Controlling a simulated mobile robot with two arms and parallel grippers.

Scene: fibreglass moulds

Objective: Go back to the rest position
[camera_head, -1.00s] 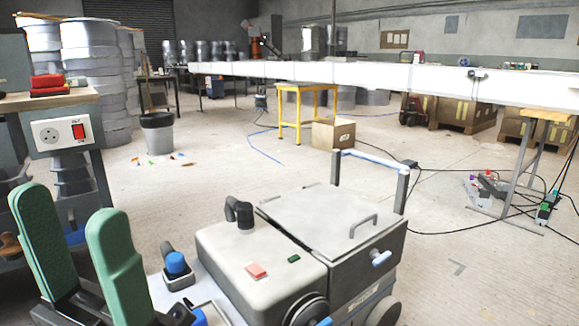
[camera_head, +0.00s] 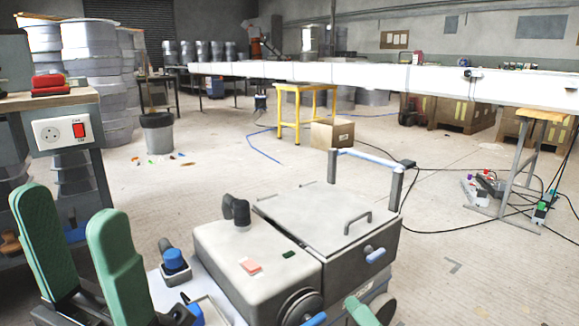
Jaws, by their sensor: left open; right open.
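My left gripper (camera_head: 70,205) is at the lower left, with its two green fingers pointing up and a clear gap between them. It is open and holds nothing. One green finger of my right gripper (camera_head: 362,311) shows at the bottom edge, right of the middle. It is in front of the lower side of a grey wheeled machine (camera_head: 270,250). The rest of my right gripper is out of the frame, and I see nothing held at the visible finger.
A workbench with a socket panel (camera_head: 62,131) and red switch stands at the left, close to my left gripper. A grey bin (camera_head: 158,136), a yellow stand (camera_head: 302,110) and a cardboard box (camera_head: 332,134) stand further back. Cables cross the floor at the right.

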